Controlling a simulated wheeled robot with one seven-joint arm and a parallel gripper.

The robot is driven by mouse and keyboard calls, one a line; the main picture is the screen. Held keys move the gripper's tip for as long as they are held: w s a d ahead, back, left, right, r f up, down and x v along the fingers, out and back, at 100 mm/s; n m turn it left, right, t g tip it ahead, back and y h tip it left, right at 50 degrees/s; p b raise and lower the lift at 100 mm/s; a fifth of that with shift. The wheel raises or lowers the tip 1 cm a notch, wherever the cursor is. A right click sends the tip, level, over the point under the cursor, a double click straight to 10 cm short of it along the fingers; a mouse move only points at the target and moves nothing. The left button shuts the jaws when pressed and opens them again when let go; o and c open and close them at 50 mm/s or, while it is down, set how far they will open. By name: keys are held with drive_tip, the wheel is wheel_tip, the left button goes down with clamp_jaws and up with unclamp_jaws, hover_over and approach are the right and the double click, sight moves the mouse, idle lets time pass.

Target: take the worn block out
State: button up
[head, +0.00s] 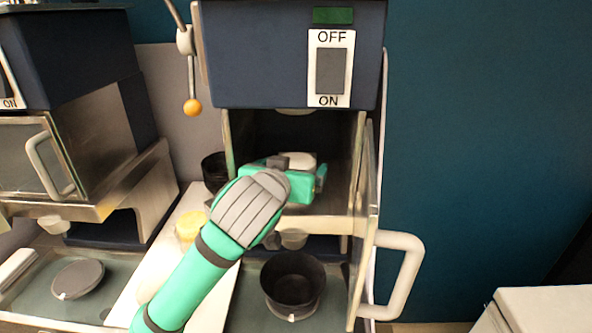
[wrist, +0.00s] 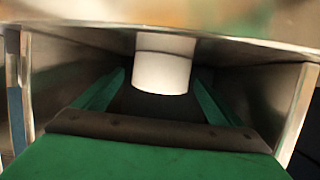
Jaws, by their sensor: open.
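A white, rounded block (head: 298,159) is inside the open chamber of the right-hand machine, partly hidden behind my gripper. It also shows in the wrist view as a short white cylinder (wrist: 162,70) below a metal edge. No wear marks can be made out on it. My green gripper (head: 296,178) reaches into the chamber through the open front. Its two fingers are apart, one on each side of the white block in the wrist view, with a gap on both sides. The gripper is open and holds nothing.
The chamber's door (head: 362,230) stands open on the right, its white handle (head: 398,275) sticking out. A black bowl (head: 292,284) stands below the chamber. A lever with an orange knob (head: 192,106) hangs at the upper left. A second machine (head: 75,150) stands left.

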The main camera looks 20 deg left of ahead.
drive_tip(key=shift+w+f, duration=0.1)
drive_tip(key=shift+w, duration=0.1)
drive_tip(key=shift+s, duration=0.1)
drive_tip(key=c, duration=1.4)
drive_tip(key=shift+o, duration=0.2)
drive_tip(key=shift+r, duration=0.2)
